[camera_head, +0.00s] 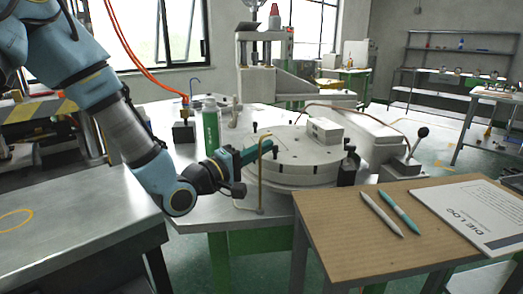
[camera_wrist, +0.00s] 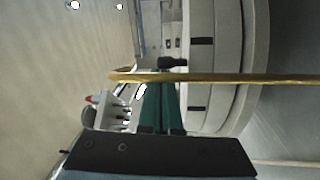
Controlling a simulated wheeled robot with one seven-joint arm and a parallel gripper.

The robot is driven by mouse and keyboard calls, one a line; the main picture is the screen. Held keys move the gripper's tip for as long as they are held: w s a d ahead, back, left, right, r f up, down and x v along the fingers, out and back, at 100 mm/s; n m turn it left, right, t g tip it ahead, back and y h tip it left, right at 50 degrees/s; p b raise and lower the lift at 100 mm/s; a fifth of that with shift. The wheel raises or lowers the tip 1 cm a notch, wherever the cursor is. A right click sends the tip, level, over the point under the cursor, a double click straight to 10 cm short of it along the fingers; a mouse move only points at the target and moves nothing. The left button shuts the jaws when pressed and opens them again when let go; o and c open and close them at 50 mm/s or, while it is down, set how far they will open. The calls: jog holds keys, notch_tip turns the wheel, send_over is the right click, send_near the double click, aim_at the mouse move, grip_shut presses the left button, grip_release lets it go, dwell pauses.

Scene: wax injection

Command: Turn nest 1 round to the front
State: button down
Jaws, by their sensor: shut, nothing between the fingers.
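The round grey turntable (camera_head: 290,172) stands on the metal bench, with dark slots around its rim. A pale block (camera_head: 325,131) sits on its top toward the back right. I cannot tell which part is nest 1. My gripper (camera_head: 266,146) has teal fingers, shut and empty, at the turntable's left edge; whether they touch it is unclear. A thin brass rod (camera_head: 261,185) stands at the turntable's front left and crosses before the fingers; in the wrist view the rod (camera_wrist: 220,78) spans the picture.
A green bottle (camera_head: 211,128) stands behind my gripper. A black clamp-like part (camera_head: 348,165) and a lever with a black knob (camera_head: 418,140) are at the turntable's right. A cardboard-brown table (camera_head: 370,240) with two pens and a printed sheet (camera_head: 478,212) is in front.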

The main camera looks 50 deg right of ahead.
jog(key=shift+a, duration=0.1)
dwell(0.3)
jog(key=a+f+b, duration=0.1)
jog(key=a+b, duration=0.2)
jog(key=a, duration=0.7)
jog(key=shift+w+a, duration=0.25)
jog(key=shift+w, duration=0.15)
jog(key=shift+f, duration=0.1)
